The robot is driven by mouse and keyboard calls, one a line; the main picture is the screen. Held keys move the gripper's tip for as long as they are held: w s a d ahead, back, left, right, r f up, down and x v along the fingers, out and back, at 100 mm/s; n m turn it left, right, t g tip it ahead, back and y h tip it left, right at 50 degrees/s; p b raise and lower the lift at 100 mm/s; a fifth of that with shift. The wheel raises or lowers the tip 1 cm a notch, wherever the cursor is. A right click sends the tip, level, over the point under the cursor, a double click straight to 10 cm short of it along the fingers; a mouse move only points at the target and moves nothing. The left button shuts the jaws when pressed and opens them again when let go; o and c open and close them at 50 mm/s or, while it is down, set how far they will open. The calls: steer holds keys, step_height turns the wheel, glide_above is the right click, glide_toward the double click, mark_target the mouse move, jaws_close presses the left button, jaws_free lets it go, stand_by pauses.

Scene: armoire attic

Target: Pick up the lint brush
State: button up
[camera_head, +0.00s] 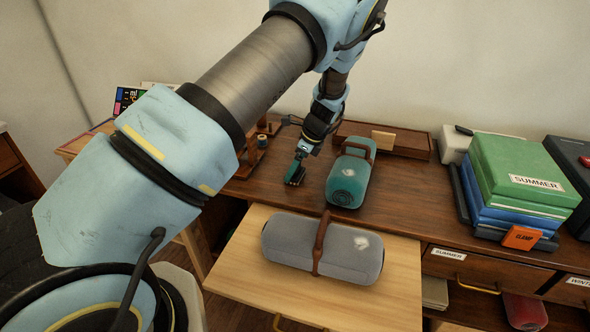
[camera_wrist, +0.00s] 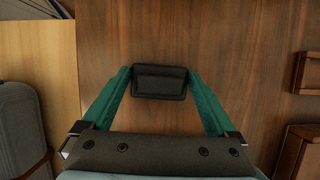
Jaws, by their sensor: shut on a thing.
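The lint brush shows as a small black block (camera_wrist: 160,82) in the wrist view, seen from above against the brown wood. The teal fingers of my gripper (camera_wrist: 160,74) are closed on its two short sides. In the head view my gripper (camera_head: 296,172) points down at the left part of the dark wooden desk top, with the dark lint brush (camera_head: 293,182) at its fingertips. Most of the brush is hidden there by the fingers. I cannot tell whether it touches the desk or hangs just above it.
A teal roll (camera_head: 348,182) with a brown strap lies right of my gripper. A grey roll (camera_head: 322,249) lies on the light wooden surface in front. A wooden stand (camera_head: 262,142) is left of the gripper; a shallow wooden tray (camera_head: 408,145) is behind. Stacked boxes (camera_head: 515,180) stand right.

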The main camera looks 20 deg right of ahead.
step_height(320, 180, up, 18)
steer(key=b, duration=0.3)
steer(key=shift+b, duration=0.35)
steer(key=shift+f, duration=0.1)
steer(key=o, duration=0.8)
steer(key=c, duration=0.6)
